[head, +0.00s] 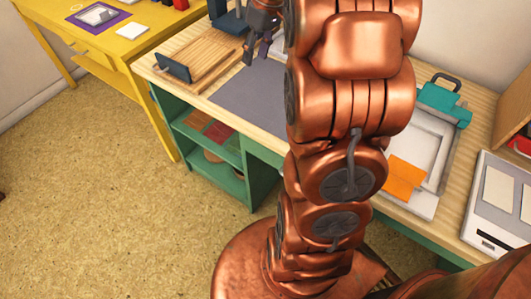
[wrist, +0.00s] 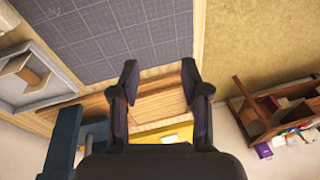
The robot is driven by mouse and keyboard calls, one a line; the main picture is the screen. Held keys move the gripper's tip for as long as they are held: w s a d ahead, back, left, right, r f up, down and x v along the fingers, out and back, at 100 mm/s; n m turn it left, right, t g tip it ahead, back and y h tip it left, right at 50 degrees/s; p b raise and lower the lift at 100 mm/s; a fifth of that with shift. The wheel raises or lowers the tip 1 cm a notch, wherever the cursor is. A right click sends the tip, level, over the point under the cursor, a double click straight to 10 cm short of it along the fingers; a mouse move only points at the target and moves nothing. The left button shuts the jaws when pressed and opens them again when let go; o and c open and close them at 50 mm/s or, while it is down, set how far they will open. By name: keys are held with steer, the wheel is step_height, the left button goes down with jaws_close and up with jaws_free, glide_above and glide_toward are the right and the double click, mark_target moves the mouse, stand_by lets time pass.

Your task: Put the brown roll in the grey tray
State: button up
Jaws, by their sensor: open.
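My gripper (wrist: 159,76) is open and empty in the wrist view, its dark fingers apart over the edge of a slatted wooden board (wrist: 165,97). In the head view my gripper (head: 258,42) hangs by the right end of the same board (head: 205,57). A pale grey tray (wrist: 58,98) shows at the left of the wrist view, with a tan-brown piece in it; I cannot tell whether that is the brown roll. I see no clear roll elsewhere. My arm hides the middle of the workbench in the head view.
A dark grid mat (head: 245,95) lies flat beside the board. A dark blue upright object (wrist: 65,145) stands close to the gripper's left. To the right are a teal-handled device (head: 443,100), orange sheets (head: 405,178) and a white box (head: 495,205). A yellow table (head: 115,45) stands left.

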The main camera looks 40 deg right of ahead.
steer(key=s+a+f+g, duration=0.1)
steer(key=s+a+g, duration=0.1)
steer(key=s+a, duration=0.65)
steer(key=s+a+f+g+h, duration=0.1)
steer(key=s+a+f, duration=0.2)
steer(key=s, duration=0.6)
steer(key=s+a+f+m+g+h, duration=0.1)
steer(key=s+a+f, duration=0.2)
steer(key=s+a, duration=0.4)
steer(key=s, duration=0.3)
steer(key=shift+s+a+f+m, duration=0.15)
steer(key=shift+a+m, duration=0.15)
steer(key=shift+a, duration=0.05)
